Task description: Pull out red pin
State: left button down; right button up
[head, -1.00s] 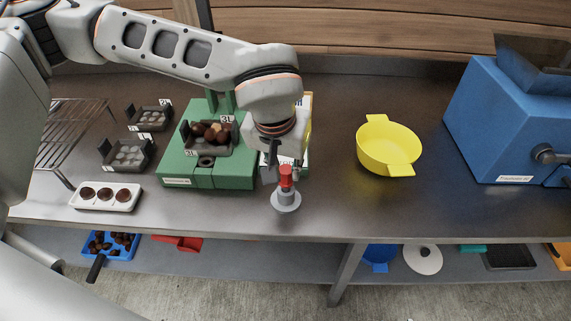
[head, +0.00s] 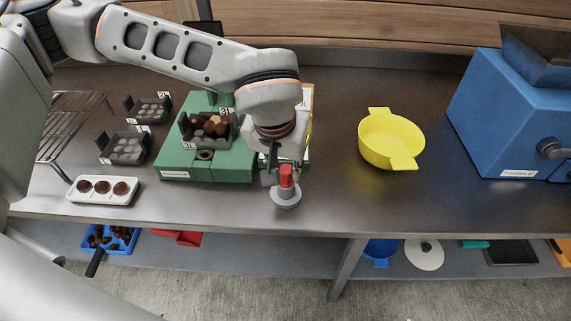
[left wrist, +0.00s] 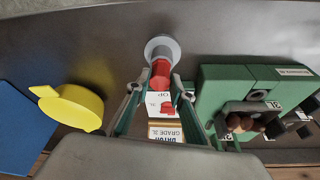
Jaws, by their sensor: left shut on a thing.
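The red pin (head: 286,176) stands upright in a round grey holder (head: 286,199) near the front edge of the steel counter. My left gripper (head: 280,178) comes down from above and behind and is shut on the pin. In the left wrist view, the red pin (left wrist: 160,72) shows between the two fingers of the left gripper (left wrist: 154,84), with the grey holder (left wrist: 162,44) just beyond it. The pin's lower end is hidden in the holder. My right gripper is not in view.
A green fixture (head: 180,164) with a tray of brown balls stands close left of the holder. A yellow two-handled bowl (head: 391,150) and a blue machine (head: 505,128) stand to the right. A white tray (head: 103,197) is at the front left. Counter between holder and bowl is clear.

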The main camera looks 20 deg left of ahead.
pick_arm(q)
jog(key=c, duration=1.7)
grip_release()
jog(key=v, duration=1.2)
jog(key=shift+s, duration=0.1)
